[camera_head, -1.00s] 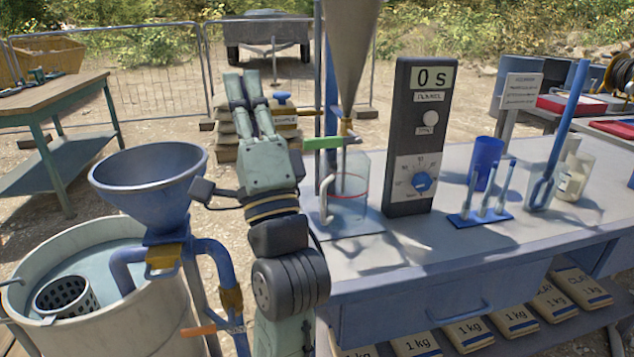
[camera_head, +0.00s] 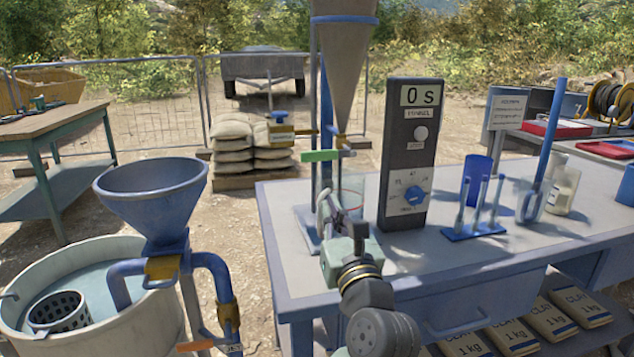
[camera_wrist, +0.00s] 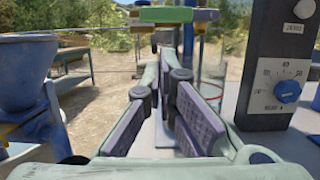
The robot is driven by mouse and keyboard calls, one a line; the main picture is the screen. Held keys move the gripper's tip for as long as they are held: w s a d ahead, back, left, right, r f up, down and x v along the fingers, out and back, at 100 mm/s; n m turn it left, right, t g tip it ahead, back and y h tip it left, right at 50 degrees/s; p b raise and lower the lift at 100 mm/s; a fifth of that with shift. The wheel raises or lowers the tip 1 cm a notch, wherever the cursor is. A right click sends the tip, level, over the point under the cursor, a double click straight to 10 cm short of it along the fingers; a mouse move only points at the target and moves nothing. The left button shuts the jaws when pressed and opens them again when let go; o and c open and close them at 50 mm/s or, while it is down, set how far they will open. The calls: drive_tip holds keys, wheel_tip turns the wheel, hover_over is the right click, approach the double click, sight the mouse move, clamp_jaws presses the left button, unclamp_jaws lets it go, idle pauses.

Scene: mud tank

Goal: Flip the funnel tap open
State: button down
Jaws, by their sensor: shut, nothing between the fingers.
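The tall grey metal funnel (camera_head: 343,70) hangs over the bench, with a brass tap (camera_head: 341,141) at its lower end. The tap's green handle (camera_head: 318,155) lies level and points left in the head view; it also shows at the top of the wrist view (camera_wrist: 162,14). My gripper (camera_head: 328,204) is shut and empty. It sits below the handle, apart from it, in front of the beaker. In the wrist view my fingers (camera_wrist: 165,68) point forward beneath the handle. A glass beaker (camera_head: 353,190) with a red line stands under the funnel, partly hidden by my gripper.
A dark timer box (camera_head: 409,150) reading 0 S stands close to the right. A blue funnel (camera_head: 152,192) over a mud tank (camera_head: 160,310) stands left. Blue holders and a blue cup (camera_head: 480,172) are on the bench (camera_head: 290,240). Space left of the green handle is open.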

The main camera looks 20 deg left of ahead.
sight(329, 155)
drive_tip(key=shift+w, duration=0.1)
drive_tip(key=p+x, duration=0.2)
drive_tip(key=x, duration=0.8)
drive_tip(key=shift+p, duration=0.35)
drive_tip(key=shift+a+r, duration=0.1)
drive_tip(key=shift+r, duration=0.25)
